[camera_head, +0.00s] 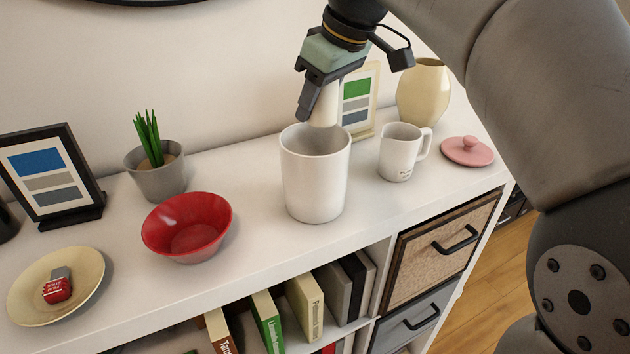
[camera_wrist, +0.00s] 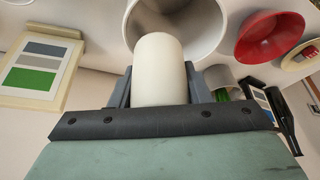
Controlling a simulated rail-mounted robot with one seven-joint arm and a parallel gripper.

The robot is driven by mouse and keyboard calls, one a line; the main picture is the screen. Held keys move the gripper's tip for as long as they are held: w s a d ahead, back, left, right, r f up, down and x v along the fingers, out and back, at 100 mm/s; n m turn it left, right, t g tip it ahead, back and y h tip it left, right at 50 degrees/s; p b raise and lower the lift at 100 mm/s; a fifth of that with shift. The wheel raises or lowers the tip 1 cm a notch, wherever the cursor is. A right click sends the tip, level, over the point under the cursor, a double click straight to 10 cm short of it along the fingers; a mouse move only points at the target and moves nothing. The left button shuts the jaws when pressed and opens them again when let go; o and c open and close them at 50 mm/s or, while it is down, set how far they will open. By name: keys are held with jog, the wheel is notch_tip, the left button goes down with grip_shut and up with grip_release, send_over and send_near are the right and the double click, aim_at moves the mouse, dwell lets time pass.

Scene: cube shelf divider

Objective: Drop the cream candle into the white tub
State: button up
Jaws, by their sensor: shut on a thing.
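The cream candle (camera_head: 326,104) is a pale cylinder held in my gripper (camera_head: 318,100), with its lower end over the mouth of the white tub. It also shows between the two fingers in the wrist view (camera_wrist: 160,70). The white tub (camera_head: 315,180) stands upright on the shelf top, open at the top, and its rim shows behind the candle in the wrist view (camera_wrist: 207,40). My gripper is shut on the candle. The head view does not show clearly whether the candle's lower end is above or just inside the rim.
A white mug (camera_head: 398,155) stands right of the tub, with a red bowl (camera_head: 187,228) to its left. A picture frame (camera_head: 358,100) and a cream vase (camera_head: 423,92) stand behind. A pink lid (camera_head: 467,151), potted plant (camera_head: 158,175) and plate (camera_head: 30,300) share the shelf top (camera_head: 255,262).

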jog(key=o, duration=1.1)
jog(key=p+v, duration=0.3)
jog(key=v, duration=1.4)
jog(key=shift+r, duration=0.3)
jog(key=shift+a, duration=0.1)
jog(key=s+d+f+m+g+h, duration=0.1)
jog(key=s+d+f+m, duration=0.25)
jog(key=f, duration=1.05)
jog(key=s+d+f+m+h, duration=0.25)
jog(key=f+m, duration=0.25)
jog(key=f, duration=1)
jog(key=s+d+f+m+g, duration=0.1)
jog(key=s+d+f+m, duration=0.1)
jog(key=s+f, duration=0.9)
notch_tip(320, 180, down, 3)
jog(key=shift+d+r, duration=0.15)
jog(key=shift+d, duration=0.1)
